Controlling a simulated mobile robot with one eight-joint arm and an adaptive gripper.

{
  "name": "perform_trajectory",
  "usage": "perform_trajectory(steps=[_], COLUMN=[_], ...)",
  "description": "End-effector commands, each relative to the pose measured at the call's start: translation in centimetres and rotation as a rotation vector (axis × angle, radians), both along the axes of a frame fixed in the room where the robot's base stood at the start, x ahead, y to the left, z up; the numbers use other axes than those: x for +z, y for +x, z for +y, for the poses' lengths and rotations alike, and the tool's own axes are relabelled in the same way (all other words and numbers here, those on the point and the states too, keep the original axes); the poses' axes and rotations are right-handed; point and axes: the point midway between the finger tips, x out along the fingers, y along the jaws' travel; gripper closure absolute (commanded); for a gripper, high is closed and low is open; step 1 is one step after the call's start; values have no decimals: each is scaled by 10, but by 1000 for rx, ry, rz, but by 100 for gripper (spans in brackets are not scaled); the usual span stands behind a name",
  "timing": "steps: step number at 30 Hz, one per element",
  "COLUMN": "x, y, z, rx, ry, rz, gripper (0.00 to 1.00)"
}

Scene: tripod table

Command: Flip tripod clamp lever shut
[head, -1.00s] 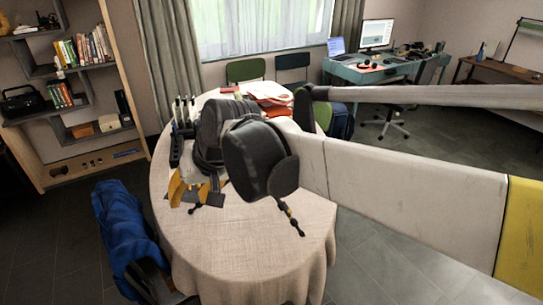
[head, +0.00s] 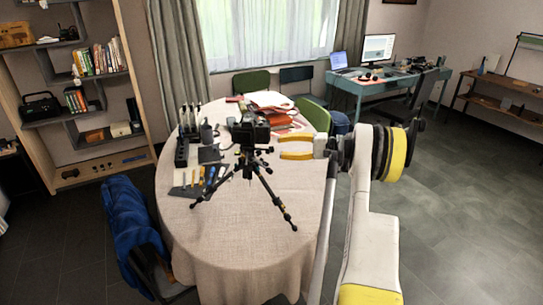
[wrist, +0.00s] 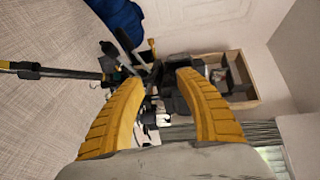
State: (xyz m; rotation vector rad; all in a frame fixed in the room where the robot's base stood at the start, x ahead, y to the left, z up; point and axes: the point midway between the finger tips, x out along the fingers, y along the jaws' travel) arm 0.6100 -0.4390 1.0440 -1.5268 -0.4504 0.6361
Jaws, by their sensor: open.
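The black tripod (head: 249,167) stands on the round table with its legs spread, and a black camera (head: 250,131) is mounted on top. In the wrist view a dark tripod leg (wrist: 60,73) runs in from the left. My gripper (head: 281,147) has its yellow fingers apart and lies just right of the tripod's head, pointing left. In the wrist view my gripper (wrist: 160,80) frames dark parts of the tripod head, with nothing seen pinched. The clamp lever is too small and dark to make out, so its position cannot be told.
The cloth-covered table (head: 240,225) is bare at the front. A holder with upright tools (head: 183,147), a grey mug (head: 206,132) and a mat with tools (head: 196,181) are left of the tripod. Papers (head: 272,101) lie behind. A chair with blue cloth (head: 130,225) is front left.

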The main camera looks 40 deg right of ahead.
Motion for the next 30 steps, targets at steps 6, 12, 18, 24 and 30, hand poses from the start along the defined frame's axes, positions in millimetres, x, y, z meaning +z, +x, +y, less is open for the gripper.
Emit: perform_trajectory(steps=[6,12,18,24,30], x=[-29,-33,-33,-33,-31], y=[-33,-23,8,35,47], z=[-44,-36,-10,11,20], rx=[-19,-18,-17,-19,-21], ry=[60,65,65,65,65], rz=[-93,-103,-102,-100,-101], gripper=[59,59,59,59,59])
